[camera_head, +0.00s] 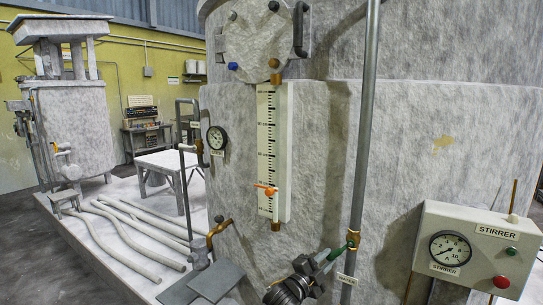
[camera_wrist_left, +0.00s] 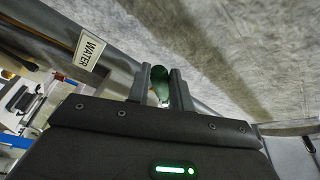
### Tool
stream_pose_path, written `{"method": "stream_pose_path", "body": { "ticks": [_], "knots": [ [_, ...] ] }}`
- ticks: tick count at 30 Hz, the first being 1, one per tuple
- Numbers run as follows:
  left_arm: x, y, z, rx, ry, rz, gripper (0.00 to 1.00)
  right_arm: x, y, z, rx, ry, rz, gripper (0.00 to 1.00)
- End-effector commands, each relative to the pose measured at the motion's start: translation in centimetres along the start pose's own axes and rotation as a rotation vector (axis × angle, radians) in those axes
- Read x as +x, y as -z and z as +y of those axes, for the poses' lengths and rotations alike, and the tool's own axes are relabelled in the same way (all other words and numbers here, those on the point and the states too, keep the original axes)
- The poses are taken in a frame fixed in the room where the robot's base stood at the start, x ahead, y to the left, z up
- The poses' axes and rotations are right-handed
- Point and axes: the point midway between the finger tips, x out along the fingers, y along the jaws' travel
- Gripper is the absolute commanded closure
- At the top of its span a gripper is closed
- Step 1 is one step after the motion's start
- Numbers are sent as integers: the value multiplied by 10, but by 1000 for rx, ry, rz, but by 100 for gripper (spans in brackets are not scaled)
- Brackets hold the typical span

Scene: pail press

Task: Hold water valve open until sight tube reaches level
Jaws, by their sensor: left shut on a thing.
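My left gripper (camera_head: 328,256) comes in from the bottom of the head view and is shut on the green handle (camera_head: 338,252) of the water valve (camera_head: 353,239). The valve sits on a grey vertical pipe (camera_head: 364,120). In the left wrist view the green handle (camera_wrist_left: 160,88) is between the two fingers, beside the WATER label (camera_wrist_left: 90,49). The sight tube's white scale (camera_head: 267,150) is on the big grey vessel, with an orange pointer (camera_head: 266,188) at its lower part. I cannot make out the liquid level. My right gripper is not in view.
A control box (camera_head: 472,250) labelled STIRRER, with a dial and a red button, stands at right. A round gauge (camera_head: 217,138) is left of the scale. Hoses (camera_head: 130,235) lie on the pale platform at left, near a small table (camera_head: 165,163).

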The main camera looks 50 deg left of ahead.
Motion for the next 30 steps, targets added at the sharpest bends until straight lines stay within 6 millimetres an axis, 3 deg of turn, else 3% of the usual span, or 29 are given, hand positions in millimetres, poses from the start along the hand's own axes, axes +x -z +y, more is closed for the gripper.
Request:
{"method": "stream_pose_path", "body": {
  "ticks": [4,17,30],
  "knots": [
    [0,0,-17,1,5,6,94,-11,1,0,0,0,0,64],
    [-1,-3,-20,0,5,4,94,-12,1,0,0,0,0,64],
    [0,0,-48,0,5,4,94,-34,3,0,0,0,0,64]
  ]
}}
